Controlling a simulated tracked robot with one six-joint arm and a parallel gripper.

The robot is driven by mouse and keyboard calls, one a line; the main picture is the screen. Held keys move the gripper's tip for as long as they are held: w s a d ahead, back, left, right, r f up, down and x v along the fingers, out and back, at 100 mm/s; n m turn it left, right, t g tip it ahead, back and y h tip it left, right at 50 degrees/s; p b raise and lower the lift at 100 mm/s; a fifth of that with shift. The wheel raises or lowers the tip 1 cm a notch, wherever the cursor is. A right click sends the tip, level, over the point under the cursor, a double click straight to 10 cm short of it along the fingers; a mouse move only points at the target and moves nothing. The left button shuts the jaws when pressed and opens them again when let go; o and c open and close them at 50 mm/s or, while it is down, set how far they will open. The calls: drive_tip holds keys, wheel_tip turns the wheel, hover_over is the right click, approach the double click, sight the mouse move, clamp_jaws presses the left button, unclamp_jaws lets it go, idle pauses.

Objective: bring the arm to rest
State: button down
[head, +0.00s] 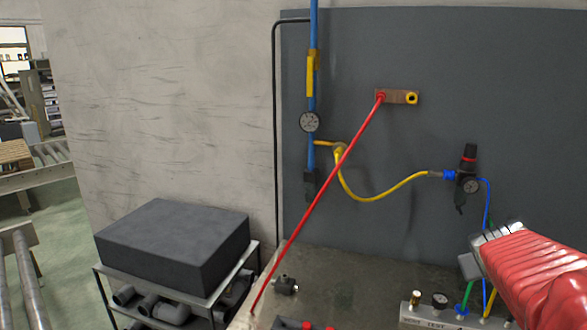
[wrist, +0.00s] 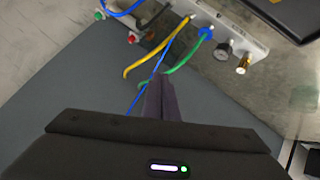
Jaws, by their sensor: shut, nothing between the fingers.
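My arm, in a red ribbed sleeve, reaches in from the right edge of the head view, above the right end of the bench. In the wrist view my gripper (wrist: 161,98) shows as two dark fingers pressed together, with nothing between them. Its fingertips point toward the blue, yellow and green hoses near a pale manifold block (wrist: 232,28). Whether the fingers touch a hose cannot be told. The fingertips are not clearly seen in the head view.
A long red rod (head: 322,185) slants from a wall bracket (head: 396,97) down to the bench (head: 345,285). A yellow hose (head: 385,193) runs to a regulator (head: 467,180). A dark block (head: 175,240) sits on a rack at left. A manifold (head: 440,315) stands at the front right.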

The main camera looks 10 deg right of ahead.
drive_tip(key=s+a+f+n+y, duration=0.1)
drive_tip(key=s+a+f+y, duration=0.1)
drive_tip(key=a, duration=1)
drive_tip(key=s+a+f+n+y, duration=0.1)
drive_tip(key=s+a+f+y, duration=0.1)
drive_tip(key=a, duration=1.1)
drive_tip(key=s+a+f+n+y, duration=0.1)
drive_tip(key=s+a+y, duration=0.3)
drive_tip(key=a, duration=0.8)
drive_tip(key=shift+s+a+f+g, duration=0.4)
drive_tip(key=shift+s+f, duration=0.4)
drive_tip(key=shift+s, duration=0.25)
